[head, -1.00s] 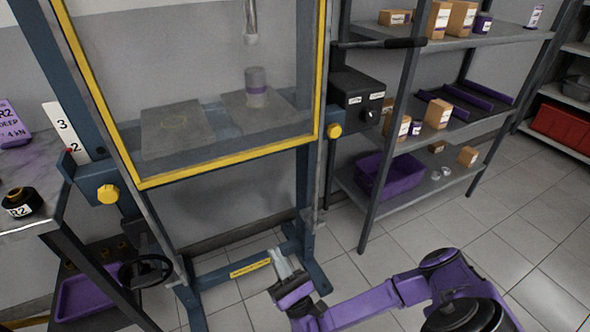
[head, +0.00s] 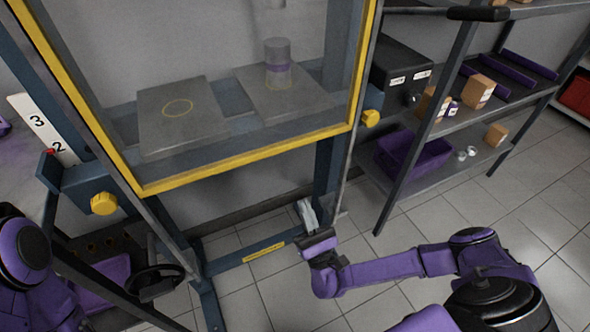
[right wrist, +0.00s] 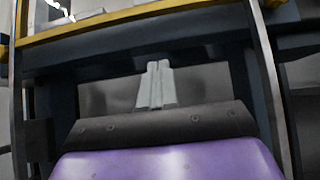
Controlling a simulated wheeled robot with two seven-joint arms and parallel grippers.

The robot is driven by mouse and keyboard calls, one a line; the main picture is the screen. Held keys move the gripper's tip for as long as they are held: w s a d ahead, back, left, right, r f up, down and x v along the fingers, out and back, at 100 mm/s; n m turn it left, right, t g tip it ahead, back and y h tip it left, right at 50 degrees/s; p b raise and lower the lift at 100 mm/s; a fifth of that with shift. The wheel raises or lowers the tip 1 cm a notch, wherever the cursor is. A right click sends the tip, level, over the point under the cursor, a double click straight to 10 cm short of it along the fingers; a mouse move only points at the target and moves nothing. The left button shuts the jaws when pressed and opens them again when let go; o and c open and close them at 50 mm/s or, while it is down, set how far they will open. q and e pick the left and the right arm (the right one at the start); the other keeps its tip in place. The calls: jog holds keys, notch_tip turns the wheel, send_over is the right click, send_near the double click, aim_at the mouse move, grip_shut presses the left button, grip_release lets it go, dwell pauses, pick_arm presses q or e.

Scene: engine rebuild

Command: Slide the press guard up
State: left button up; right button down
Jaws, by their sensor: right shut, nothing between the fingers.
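The press guard (head: 245,165) is a clear panel in a yellow frame on the blue press. Its lower yellow edge runs across the press in front of the two plates, and the plates show through the panel. In the right wrist view the guard's yellow edge (right wrist: 120,18) crosses the top. My right gripper (head: 306,212) is shut and empty, below the guard's lower right corner and apart from it. Its closed fingers (right wrist: 156,85) point up toward the press in the right wrist view. My left arm shows at the lower left; its gripper is out of view.
Yellow knobs (head: 104,204) and (head: 371,118) sit on the press posts. A shelf with a purple bin (head: 415,152) is at right. A black handwheel (head: 155,283) is at lower left.

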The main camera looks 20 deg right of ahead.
pick_arm(q)
jog(key=r+p, duration=0.5)
jog(key=shift+s+r, duration=0.2)
jog(key=shift+r, duration=0.05)
pick_arm(e)
jog(key=w+r, duration=0.6)
jog(key=r, duration=0.4)
jog(key=shift+r, duration=0.35)
jog(key=shift+a, duration=0.1)
